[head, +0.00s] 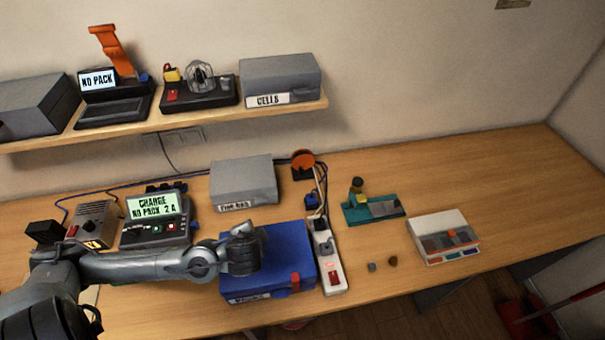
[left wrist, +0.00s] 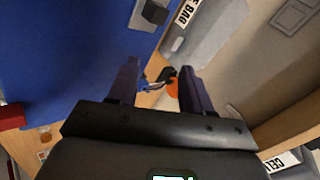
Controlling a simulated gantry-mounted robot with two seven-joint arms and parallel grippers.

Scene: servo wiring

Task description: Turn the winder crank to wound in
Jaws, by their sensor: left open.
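The winder (head: 303,160) is an orange disc on a dark stand at the back of the table, right of the grey fire-bag box. Its crank handle is too small to make out in the head view. In the left wrist view, part of the orange winder (left wrist: 172,89) and a black curved piece show beyond the fingertips, partly hidden. My left gripper (head: 243,229) is above the blue case, in front of the winder and apart from it. In the left wrist view my left gripper (left wrist: 160,78) is open, with nothing between its fingers. My right gripper is not in view.
The blue case (head: 284,258), grey fire-bag box (head: 243,181) and white power strip (head: 329,262) stand near the winder. Cables run down from it. A wooden shelf (head: 150,125) overhangs the back left.

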